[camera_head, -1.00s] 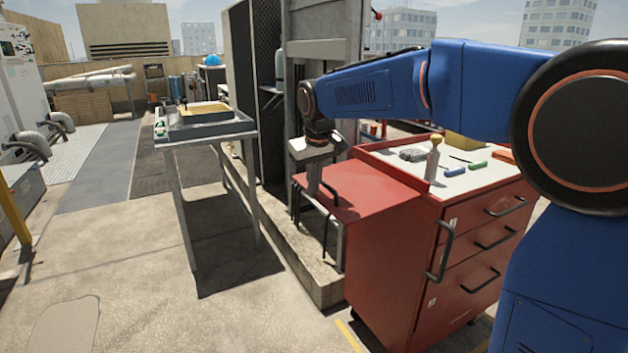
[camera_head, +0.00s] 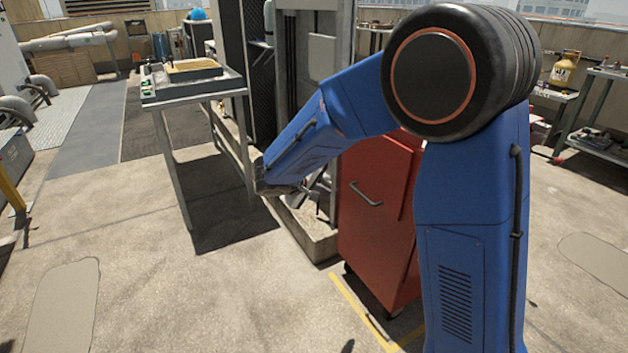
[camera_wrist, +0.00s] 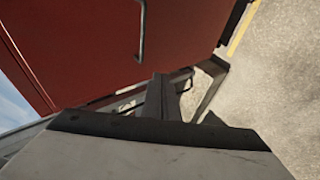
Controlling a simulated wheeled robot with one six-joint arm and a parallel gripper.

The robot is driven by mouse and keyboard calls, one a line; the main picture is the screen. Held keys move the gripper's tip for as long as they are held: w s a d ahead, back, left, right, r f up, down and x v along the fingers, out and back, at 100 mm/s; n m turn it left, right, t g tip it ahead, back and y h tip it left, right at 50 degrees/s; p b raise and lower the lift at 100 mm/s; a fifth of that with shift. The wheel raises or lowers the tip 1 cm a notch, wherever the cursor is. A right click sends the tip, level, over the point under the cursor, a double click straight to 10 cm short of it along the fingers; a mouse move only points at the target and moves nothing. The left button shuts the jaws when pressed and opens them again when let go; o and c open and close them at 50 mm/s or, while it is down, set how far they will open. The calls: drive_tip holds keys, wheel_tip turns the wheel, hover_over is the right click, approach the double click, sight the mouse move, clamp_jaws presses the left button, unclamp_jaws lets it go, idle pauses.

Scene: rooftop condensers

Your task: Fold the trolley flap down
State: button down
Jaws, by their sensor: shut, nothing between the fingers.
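The red trolley (camera_head: 385,250) stands behind my arm in the head view. Its flap (camera_head: 372,178) shows as a steep red panel on the trolley's left side, with a dark bar handle across it; no level leaf sticks out there. My forearm hides the flap's upper part and the trolley top. My gripper (camera_wrist: 158,92) is shut and empty in the wrist view, close to a red surface (camera_wrist: 85,50) with a bar handle. I cannot tell whether the fingers touch it. In the head view my wrist mostly hides the gripper, left of the panel.
A grey metal table (camera_head: 195,95) with a tray stands to the left. A dark cabinet on a concrete plinth (camera_head: 310,235) is close behind my wrist. A shelf cart (camera_head: 600,140) stands at the far right. The floor in the left foreground is clear.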

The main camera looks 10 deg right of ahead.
drive_tip(key=w+d+f+t+h, duration=0.1)
drive_tip(key=d+f+h, duration=0.1)
drive_tip(key=d, duration=0.2)
drive_tip(key=w+d+f+t+h, duration=0.1)
drive_tip(key=w+d+f+h, duration=0.1)
drive_tip(key=d, duration=0.3)
drive_tip(key=w+d+f+n+t+h, duration=0.1)
drive_tip(key=w+d+f, duration=0.1)
drive_tip(key=d+f, duration=0.2)
drive_tip(key=shift+d+f+h, duration=0.2)
drive_tip(key=shift+d+h, duration=0.2)
drive_tip(key=shift+d, duration=0.25)
